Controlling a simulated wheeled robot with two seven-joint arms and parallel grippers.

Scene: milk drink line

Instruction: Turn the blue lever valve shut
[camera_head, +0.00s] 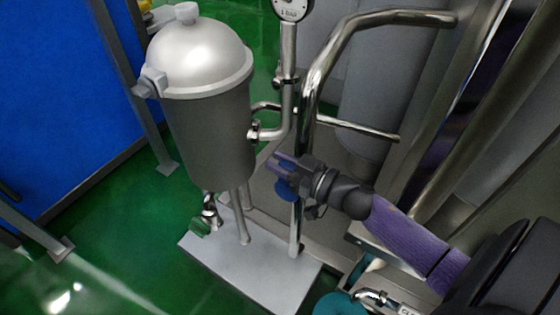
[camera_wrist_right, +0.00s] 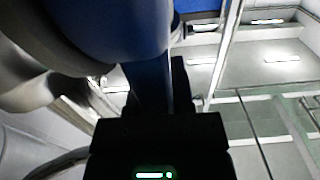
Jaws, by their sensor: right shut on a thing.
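The blue lever (camera_head: 286,191) is a small rounded blue part beside the thin vertical steel pipe (camera_head: 297,228), right of the grey tank's legs. My right gripper (camera_head: 279,163) reaches in from the right and is shut on the lever. Its fingers and dark wrist hide much of the lever and the valve body, so I cannot tell the lever's exact angle. In the right wrist view, a large blue surface (camera_wrist_right: 115,25) fills the upper middle, close to the dark gripper (camera_wrist_right: 150,92). My left gripper is not in view.
A domed grey tank (camera_head: 210,130) stands left of the gripper over a pale base plate (camera_head: 240,262). A thick bent steel pipe (camera_head: 385,20) passes above my right arm. A teal part (camera_head: 338,303) lies near the bottom.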

